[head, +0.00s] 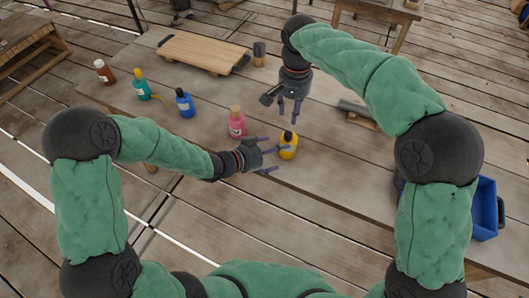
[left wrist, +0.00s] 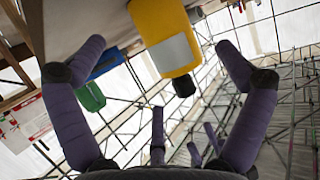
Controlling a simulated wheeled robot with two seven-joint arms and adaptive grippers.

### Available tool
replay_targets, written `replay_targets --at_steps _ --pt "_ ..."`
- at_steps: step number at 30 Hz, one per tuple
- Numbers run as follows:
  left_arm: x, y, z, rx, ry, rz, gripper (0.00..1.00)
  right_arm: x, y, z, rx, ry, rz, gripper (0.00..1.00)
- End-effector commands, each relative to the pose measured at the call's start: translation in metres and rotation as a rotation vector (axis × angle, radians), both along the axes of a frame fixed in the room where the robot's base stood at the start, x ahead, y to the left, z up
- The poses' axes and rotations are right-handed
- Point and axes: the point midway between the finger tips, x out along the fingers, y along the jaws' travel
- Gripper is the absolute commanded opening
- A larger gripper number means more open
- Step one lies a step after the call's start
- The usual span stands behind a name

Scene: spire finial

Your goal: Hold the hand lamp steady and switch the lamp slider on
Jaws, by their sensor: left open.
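A yellow body with a black top (head: 288,150), which I take for the hand lamp, stands near the table's front edge. In the left wrist view the yellow body (left wrist: 163,25) shows a pale grey panel and a black end. I cannot make out a slider. My left gripper (head: 274,153) is open, its purple fingers pointing at the lamp from the left; I see no grip on it. In the left wrist view its fingers spread on both sides of the lamp. My right gripper (head: 289,115) hangs above and behind the lamp, fingers down, apart and empty.
A pink bottle (head: 237,123) stands just left of the lamp. Blue (head: 185,103), teal (head: 141,87) and brown (head: 104,72) bottles stand further left. A wooden board (head: 203,53) and dark cylinder (head: 259,52) are behind. A blue bin (head: 485,208) is at the right.

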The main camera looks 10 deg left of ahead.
Motion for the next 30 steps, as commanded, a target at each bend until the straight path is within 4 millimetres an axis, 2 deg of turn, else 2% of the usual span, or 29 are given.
replay_targets --at_steps 3,9,22,28,29,30 --pt "0.010 -0.014 -0.008 0.000 0.002 -0.003 1.00 0.000 0.000 0.000 0.000 0.000 0.000 0.39" --pt "0.023 -0.028 -0.015 0.000 0.000 -0.001 1.00 0.000 0.000 0.000 0.000 0.000 0.000 0.39" --pt "0.028 -0.033 -0.018 0.000 0.000 0.002 1.00 0.000 0.000 0.000 0.000 0.000 0.000 0.39" --pt "0.028 -0.033 -0.018 0.000 0.000 0.001 0.44 0.000 0.000 0.000 0.000 0.000 0.000 0.39" --pt "0.028 -0.033 -0.018 0.000 0.000 0.001 0.38 0.000 0.000 0.000 0.000 0.000 0.000 0.39" --pt "0.028 -0.033 -0.018 0.000 0.000 0.001 0.38 0.000 0.000 0.000 0.000 0.000 0.000 0.39"
